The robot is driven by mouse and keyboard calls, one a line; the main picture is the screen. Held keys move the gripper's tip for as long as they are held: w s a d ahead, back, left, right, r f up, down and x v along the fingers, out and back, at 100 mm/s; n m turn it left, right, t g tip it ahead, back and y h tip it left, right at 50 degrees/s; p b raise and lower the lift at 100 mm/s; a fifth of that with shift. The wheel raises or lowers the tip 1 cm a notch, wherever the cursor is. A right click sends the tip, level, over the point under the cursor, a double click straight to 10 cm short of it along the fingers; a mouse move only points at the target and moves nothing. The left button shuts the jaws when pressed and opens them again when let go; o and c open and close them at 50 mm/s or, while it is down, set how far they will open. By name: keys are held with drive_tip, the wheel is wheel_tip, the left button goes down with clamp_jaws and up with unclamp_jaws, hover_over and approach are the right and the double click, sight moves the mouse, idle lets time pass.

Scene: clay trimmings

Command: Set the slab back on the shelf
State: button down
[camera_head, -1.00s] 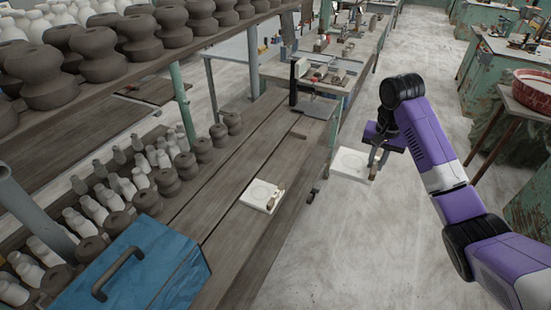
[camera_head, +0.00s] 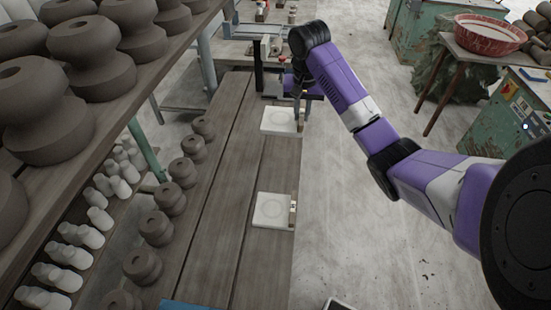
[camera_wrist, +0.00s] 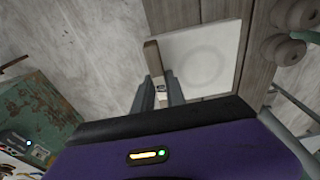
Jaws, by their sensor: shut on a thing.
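My gripper (camera_head: 300,104) is shut on the tan handle block at the edge of a white square slab (camera_head: 280,121). In the wrist view, the jaws (camera_wrist: 160,92) close around the block, and the slab (camera_wrist: 195,56) shows a faint ring on its face. The held slab overlaps the right edge of the wooden shelf (camera_head: 228,200); I cannot tell if it touches the boards. A second slab (camera_head: 272,209), also with a ring and a handle block, lies flat on the shelf nearer to me.
Brown clay pieces (camera_head: 170,198) line the shelf's left side, and an upper shelf (camera_head: 130,95) with larger ones overhangs it. A dark upright device (camera_head: 259,65) stands beyond the held slab. Boards between the two slabs are bare.

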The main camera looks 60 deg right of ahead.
drive_tip(key=shift+w+a+f, duration=0.1)
drive_tip(key=shift+w+f, duration=0.25)
drive_tip(key=shift+w, duration=0.05)
drive_tip(key=shift+f, duration=0.3)
drive_tip(key=shift+s+f+b, duration=0.15)
drive_tip(key=shift+f+b, duration=0.95)
drive_tip(key=shift+f, duration=2)
drive_tip(key=shift+s+f+b, duration=0.15)
drive_tip(key=shift+f+b, duration=0.9)
drive_tip(key=shift+f, duration=2.05)
drive_tip(key=shift+s+f+b, duration=0.15)
drive_tip(key=shift+f+b, duration=0.95)
drive_tip(key=shift+f, duration=2)
drive_tip(key=shift+f, duration=0.2)
drive_tip(key=c, duration=1.4)
unclamp_jaws()
drive_tip(key=shift+o, duration=0.2)
